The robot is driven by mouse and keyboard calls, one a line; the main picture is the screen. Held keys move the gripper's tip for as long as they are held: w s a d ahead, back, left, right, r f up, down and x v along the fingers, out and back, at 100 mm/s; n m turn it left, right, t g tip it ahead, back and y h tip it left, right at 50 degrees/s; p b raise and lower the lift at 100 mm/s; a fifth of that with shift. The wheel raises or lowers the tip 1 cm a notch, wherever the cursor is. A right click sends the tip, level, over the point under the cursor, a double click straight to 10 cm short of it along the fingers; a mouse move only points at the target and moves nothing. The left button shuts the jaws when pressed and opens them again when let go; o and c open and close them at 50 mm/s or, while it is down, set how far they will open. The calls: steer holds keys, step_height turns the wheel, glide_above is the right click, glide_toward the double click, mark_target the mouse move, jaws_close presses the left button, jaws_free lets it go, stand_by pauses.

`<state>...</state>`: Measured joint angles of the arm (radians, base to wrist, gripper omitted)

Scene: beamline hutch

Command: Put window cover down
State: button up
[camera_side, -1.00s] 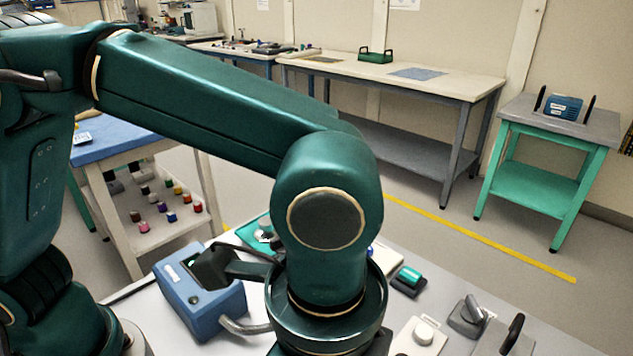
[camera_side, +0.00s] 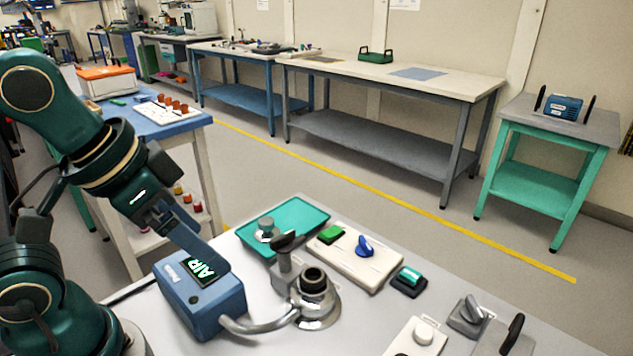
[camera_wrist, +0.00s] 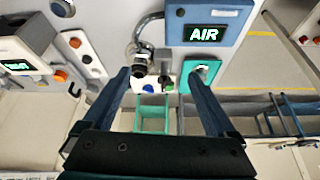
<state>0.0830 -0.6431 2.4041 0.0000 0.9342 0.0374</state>
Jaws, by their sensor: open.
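A small round metal piece with a knob on top (camera_side: 266,230), which looks like the window cover, rests in the teal tray (camera_side: 310,222). The tray also shows in the wrist view (camera_wrist: 212,66), partly behind a finger. My gripper (camera_side: 203,245) is at the left in the side view, tilted down in front of or above the blue AIR box; its fingers (camera_wrist: 158,76) are spread and empty in the wrist view. A metal fitting with a dark open-topped ring (camera_side: 315,284) stands right of the box.
The blue box with the lit AIR display (camera_side: 205,300) joins the fitting by a curved metal pipe (camera_side: 262,325). A dark lever (camera_side: 286,243) rises beside the fitting. A white panel (camera_side: 358,258) holds a green button and blue knob. Switches stand at the front right.

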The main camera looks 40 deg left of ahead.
steer(key=shift+s+a+f+n, duration=0.2)
steer(key=shift+s+a+n, duration=0.05)
steer(key=shift+a+n, duration=0.25)
steer(key=shift+s+a+f, duration=0.1)
steer(key=shift+a+f, duration=0.05)
steer(key=shift+a, duration=0.05)
steer(key=shift+c, duration=0.9)
steer(key=shift+s+n, duration=0.1)
steer(key=shift+n, duration=0.2)
